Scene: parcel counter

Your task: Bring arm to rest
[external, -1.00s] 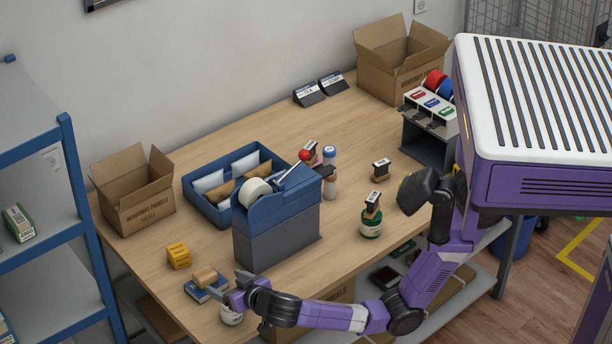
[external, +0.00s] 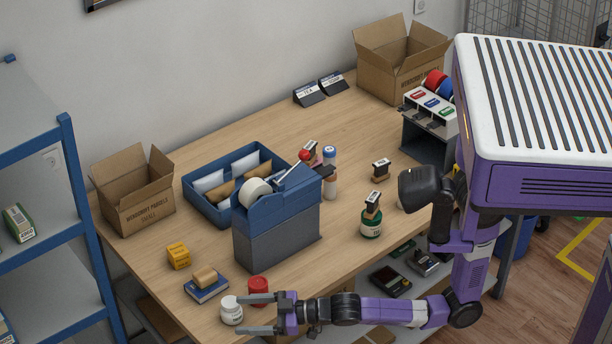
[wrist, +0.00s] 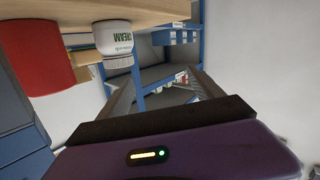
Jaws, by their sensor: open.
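My gripper (external: 262,314) is open and empty at the table's front edge, with its fingers pointing left. A white jar (external: 231,310) stands on the table just beyond the fingertips, apart from them as far as I can tell. The wrist view shows this jar (wrist: 113,42) with green lettering ending in "CREAM". A red jar or can (external: 258,290) stands behind the gripper, and it also shows at the left of the wrist view (wrist: 36,55). My arm reaches out low along the front of the table.
A blue tape dispenser (external: 277,225) stands mid-table. A blue shelf unit (external: 70,200) is at far left.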

